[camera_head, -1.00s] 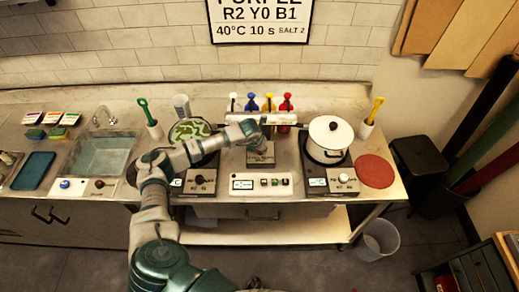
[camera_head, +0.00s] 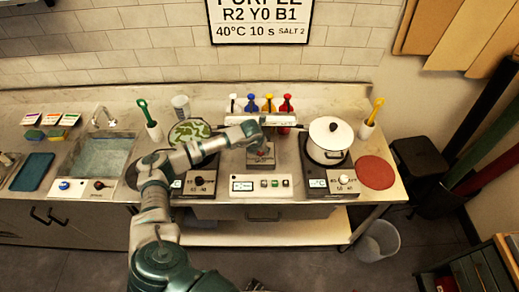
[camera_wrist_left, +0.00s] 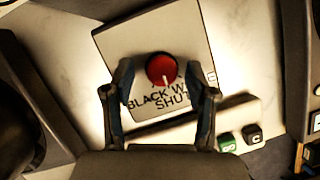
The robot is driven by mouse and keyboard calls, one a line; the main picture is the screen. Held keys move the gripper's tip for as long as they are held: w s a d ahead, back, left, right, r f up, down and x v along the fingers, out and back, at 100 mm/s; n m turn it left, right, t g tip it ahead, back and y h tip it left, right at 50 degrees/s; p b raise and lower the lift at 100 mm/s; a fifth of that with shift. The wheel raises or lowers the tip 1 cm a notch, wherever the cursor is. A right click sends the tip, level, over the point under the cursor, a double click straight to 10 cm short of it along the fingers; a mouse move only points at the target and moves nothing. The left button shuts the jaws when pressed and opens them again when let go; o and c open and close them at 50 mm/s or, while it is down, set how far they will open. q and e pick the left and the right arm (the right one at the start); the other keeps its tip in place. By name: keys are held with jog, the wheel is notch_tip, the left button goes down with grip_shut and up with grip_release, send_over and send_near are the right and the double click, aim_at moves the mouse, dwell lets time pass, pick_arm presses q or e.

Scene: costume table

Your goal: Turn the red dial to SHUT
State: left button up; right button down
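The red dial (camera_wrist_left: 162,69) is a round knob on a pale box (camera_wrist_left: 190,30); in the head view the box (camera_head: 261,160) stands at the middle of the counter. The dial's white mark points down in the wrist view, towards the printed SHUT (camera_wrist_left: 172,103). Above that word is BLACK W, with its end hidden by a finger. My left gripper (camera_wrist_left: 159,72) is open, its two fingers apart on either side of the dial. I cannot tell whether they touch it. In the head view my left gripper (camera_head: 256,138) is over the box. My right gripper is in neither view.
A control panel (camera_head: 261,187) with buttons lies in front of the box. A hotplate with a white pot (camera_head: 327,150) is to the right, another with a green-patterned dish (camera_head: 190,131) to the left. Several coloured bottles (camera_head: 269,104) stand behind. A sink (camera_head: 99,157) is further left.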

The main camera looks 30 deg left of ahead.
pick_arm(q)
jog(key=v, duration=1.1)
jog(key=shift+r, duration=0.35)
jog(key=shift+s, duration=0.15)
